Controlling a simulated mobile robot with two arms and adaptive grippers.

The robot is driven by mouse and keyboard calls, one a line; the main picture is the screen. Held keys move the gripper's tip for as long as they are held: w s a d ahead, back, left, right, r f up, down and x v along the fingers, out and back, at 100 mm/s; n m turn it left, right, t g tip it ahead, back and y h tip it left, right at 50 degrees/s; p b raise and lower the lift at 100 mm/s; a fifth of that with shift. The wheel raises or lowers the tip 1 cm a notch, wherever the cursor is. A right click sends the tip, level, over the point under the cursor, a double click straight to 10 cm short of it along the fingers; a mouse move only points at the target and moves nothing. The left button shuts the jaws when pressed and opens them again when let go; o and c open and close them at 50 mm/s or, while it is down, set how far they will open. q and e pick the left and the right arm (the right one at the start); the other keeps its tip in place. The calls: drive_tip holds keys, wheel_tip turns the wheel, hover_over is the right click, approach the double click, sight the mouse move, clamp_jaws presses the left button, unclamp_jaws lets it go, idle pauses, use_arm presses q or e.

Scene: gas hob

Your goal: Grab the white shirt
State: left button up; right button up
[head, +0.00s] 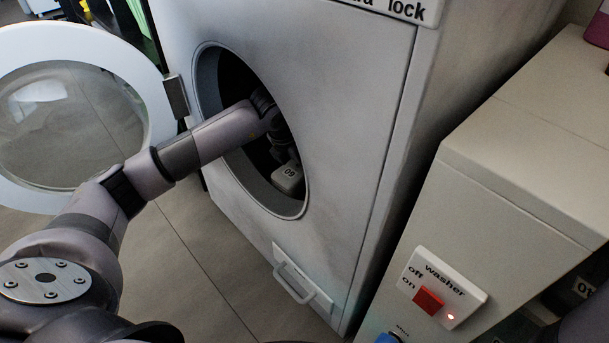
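I see no white shirt in the head view; most of the drum's inside is dark or hidden by my arm. My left arm reaches through the round opening (292,209) of the white washing machine (345,130). My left gripper (287,165) is inside the opening, toward its lower right part. A small pale block with a number on it (288,178) shows at the gripper; I cannot tell whether it belongs to the gripper. The fingers are too dark and small to tell open from shut. My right gripper is not in view.
The round glass door (150,60) stands open at the left, close to my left arm. A pale cabinet (530,170) at the right carries a washer switch (430,300) with a red button and a lit lamp. A handled flap (300,280) is low on the machine. Tiled floor lies below.

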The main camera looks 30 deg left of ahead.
use_arm(q)
drive_tip(key=shift+c, duration=0.4)
drive_tip(key=c, duration=1.3)
drive_tip(key=shift+r, duration=0.1)
